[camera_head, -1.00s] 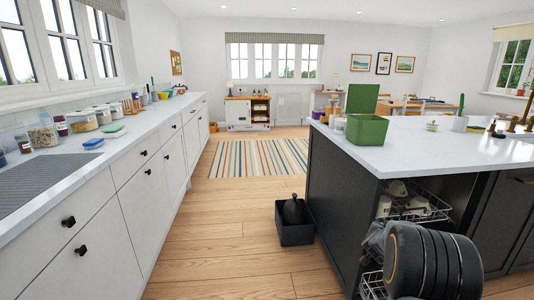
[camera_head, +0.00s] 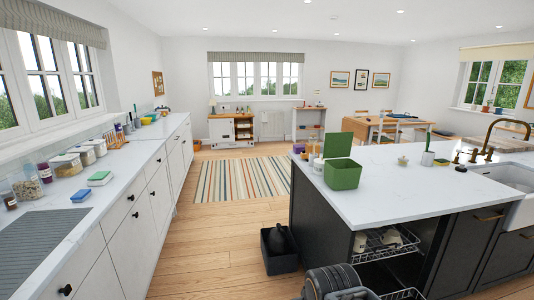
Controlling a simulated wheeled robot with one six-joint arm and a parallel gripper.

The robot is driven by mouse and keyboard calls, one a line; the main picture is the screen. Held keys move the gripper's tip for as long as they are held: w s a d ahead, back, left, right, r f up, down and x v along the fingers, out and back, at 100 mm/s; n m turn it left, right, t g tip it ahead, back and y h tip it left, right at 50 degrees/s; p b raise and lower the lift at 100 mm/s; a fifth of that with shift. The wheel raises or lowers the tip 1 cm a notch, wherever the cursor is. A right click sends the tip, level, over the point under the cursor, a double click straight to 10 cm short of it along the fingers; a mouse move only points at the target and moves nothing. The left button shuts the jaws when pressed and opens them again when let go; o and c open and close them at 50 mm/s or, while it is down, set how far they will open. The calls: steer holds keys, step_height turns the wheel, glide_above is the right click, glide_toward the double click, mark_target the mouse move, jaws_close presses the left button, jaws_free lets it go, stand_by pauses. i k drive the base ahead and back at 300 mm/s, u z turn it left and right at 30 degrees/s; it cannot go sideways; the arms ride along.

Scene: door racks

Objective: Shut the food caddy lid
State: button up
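The green food caddy (camera_head: 343,175) stands on the near left corner of the white island worktop. Its green lid (camera_head: 338,145) is open and stands upright at the back of the caddy. Part of my arm, dark and ribbed, shows at the bottom of the view, in front of the island. My gripper's fingers cannot be made out in this view.
The white island worktop (camera_head: 405,192) has free room right of the caddy. Small jars (camera_head: 314,157) stand close behind it on the left. A dark bin (camera_head: 279,252) sits on the floor left of the island. Wire racks (camera_head: 385,246) show in the island's open front.

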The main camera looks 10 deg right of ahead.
mark_target(336, 145)
steer(key=u, duration=0.5)
steer(key=i, duration=3.95)
steer(key=z, duration=4.75)
steer(key=i, duration=0.85)
steer(key=u, duration=0.3)
